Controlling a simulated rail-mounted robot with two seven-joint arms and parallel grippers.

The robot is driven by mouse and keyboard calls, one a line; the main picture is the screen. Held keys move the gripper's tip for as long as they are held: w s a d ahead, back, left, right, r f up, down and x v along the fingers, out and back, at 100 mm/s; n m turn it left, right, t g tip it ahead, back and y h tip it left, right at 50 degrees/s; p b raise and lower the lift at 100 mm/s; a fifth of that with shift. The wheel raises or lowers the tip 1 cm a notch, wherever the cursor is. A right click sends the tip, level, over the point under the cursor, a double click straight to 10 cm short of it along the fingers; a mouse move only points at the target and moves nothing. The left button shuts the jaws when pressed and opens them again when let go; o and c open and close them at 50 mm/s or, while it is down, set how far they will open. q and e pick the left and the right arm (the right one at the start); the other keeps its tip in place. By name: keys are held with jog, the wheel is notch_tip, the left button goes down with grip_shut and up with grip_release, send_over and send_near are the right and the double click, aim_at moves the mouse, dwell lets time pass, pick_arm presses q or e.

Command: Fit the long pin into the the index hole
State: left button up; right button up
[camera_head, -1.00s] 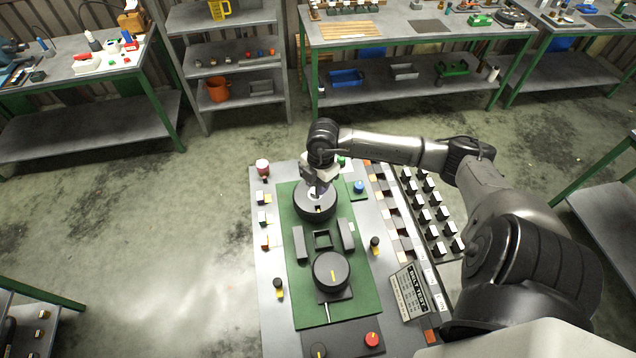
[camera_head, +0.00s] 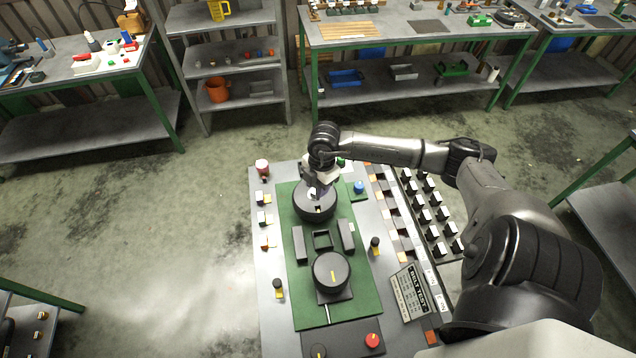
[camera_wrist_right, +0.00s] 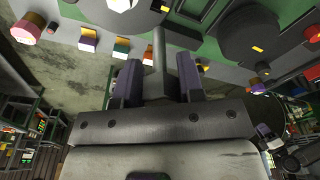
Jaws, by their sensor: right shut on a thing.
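My right gripper (camera_head: 318,190) is over the far round black part (camera_head: 313,213) on the green mat (camera_head: 360,290). In the right wrist view, my right gripper (camera_wrist_right: 158,72) has its two dark fingers closed on the grey long pin (camera_wrist_right: 159,45). The pin sticks out past the fingertips, toward the panel parts at the top of that view. In the head view the gripper covers most of the pin. I cannot make out the index hole, or whether the pin's tip touches the black part. My left gripper is not in view.
A second round black part (camera_head: 331,272) with a yellow mark sits nearer on the mat. Between them are a small square black frame (camera_head: 322,239) and two grey blocks. Knobs and buttons line both sides of the panel (camera_head: 268,320). Black-and-white switches (camera_head: 440,214) stand at right.

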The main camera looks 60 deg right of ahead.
aim_at(317, 199)
jog(key=shift+f+b, duration=1.2)
jog(key=shift+f, duration=0.95)
jog(key=shift+p, duration=0.4)
dwell(0.4)
dwell(0.4)
